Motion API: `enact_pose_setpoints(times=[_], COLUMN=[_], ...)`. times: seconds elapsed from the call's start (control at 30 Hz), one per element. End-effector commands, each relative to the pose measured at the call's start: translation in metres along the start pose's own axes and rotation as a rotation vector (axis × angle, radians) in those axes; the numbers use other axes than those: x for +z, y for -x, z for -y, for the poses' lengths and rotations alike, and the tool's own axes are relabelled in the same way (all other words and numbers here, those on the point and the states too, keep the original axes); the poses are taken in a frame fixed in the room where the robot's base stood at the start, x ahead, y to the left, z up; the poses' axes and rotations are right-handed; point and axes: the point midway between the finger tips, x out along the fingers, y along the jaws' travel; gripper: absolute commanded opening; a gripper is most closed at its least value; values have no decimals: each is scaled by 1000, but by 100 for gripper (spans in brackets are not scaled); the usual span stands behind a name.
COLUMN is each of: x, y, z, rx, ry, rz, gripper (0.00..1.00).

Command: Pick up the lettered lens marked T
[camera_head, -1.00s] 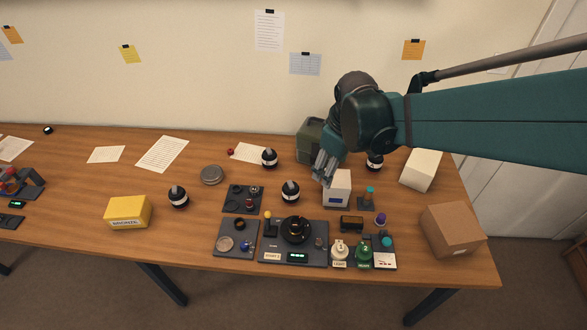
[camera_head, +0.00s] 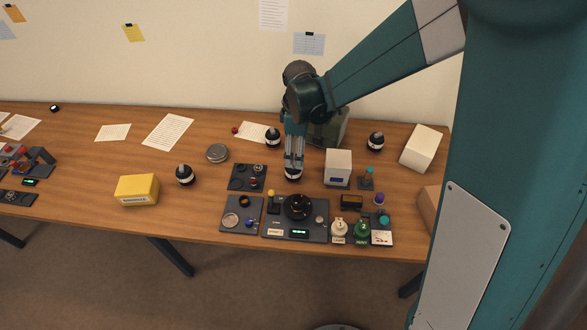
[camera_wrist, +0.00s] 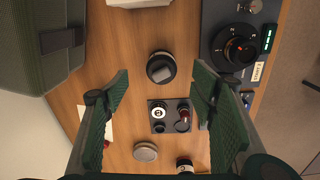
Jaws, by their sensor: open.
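Several dark, round lenses with a pale band stand on the table. In the head view one (camera_head: 293,173) is right under my gripper (camera_head: 293,164), one (camera_head: 273,136) is behind it, one (camera_head: 185,174) is to the left and one (camera_head: 376,141) is to the right. No letter is readable, so I cannot tell which is T. In the wrist view my gripper (camera_wrist: 159,84) is open and empty, pointing down. The nearest lens (camera_wrist: 161,68) shows between the fingers, slightly toward the top of the picture. Another lens (camera_wrist: 185,164) is at the bottom edge.
A dark parts tray (camera_head: 238,186) is left of the lens under my gripper. A white box (camera_head: 338,168) stands close on its right, and a green case (camera_head: 329,130) behind. A device panel (camera_head: 318,228) lies in front.

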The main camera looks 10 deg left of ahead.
Motion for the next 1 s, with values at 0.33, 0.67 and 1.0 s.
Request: enact_pose_setpoints(times=[0.33,0.67,1.0], x=[-12,-12,-12], y=[-13,-14,-36], z=[0,0,0], rx=[-19,-19,-19], ry=[55,54,54], rz=[10,10,10], gripper=[56,56,56])
